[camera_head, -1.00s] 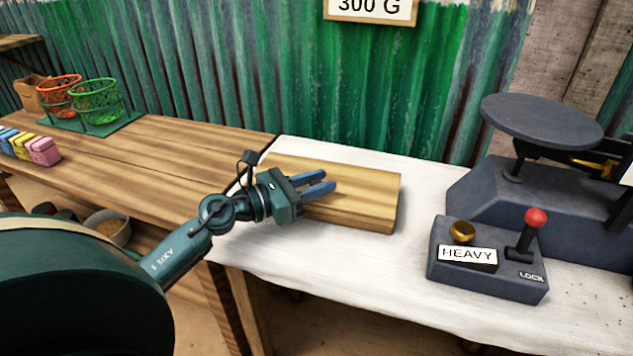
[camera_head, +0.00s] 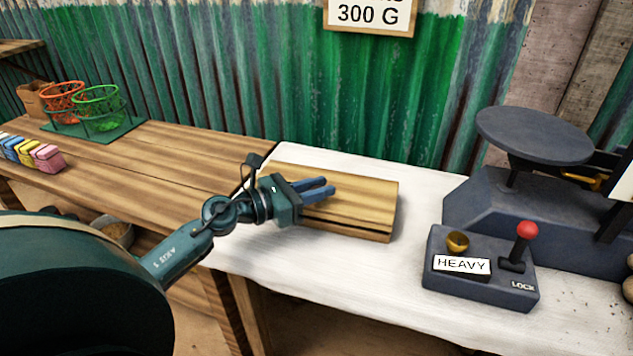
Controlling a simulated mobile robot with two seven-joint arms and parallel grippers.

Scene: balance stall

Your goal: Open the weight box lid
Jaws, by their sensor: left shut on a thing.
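The weight box (camera_head: 374,237) is a flat wooden box on the white cloth in the middle of the view. Its lid (camera_head: 368,195) is a light wooden board lying over it, with a dark seam along the front side. My left gripper (camera_head: 328,187) is at the lid's left part, with its blue fingers pointing right over the board. It is shut on the lid, though the exact contact is hard to see. The gripper hides the box's left end. The inside of the box is not visible. My right gripper is not in view.
A dark scale (camera_head: 535,135) stands at the right, behind a control box (camera_head: 480,285) with a HEAVY label and red-knobbed lever (camera_head: 527,230). Wire baskets (camera_head: 100,105) and coloured blocks (camera_head: 30,152) are at the left. The cloth (camera_head: 300,255) before the box is clear.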

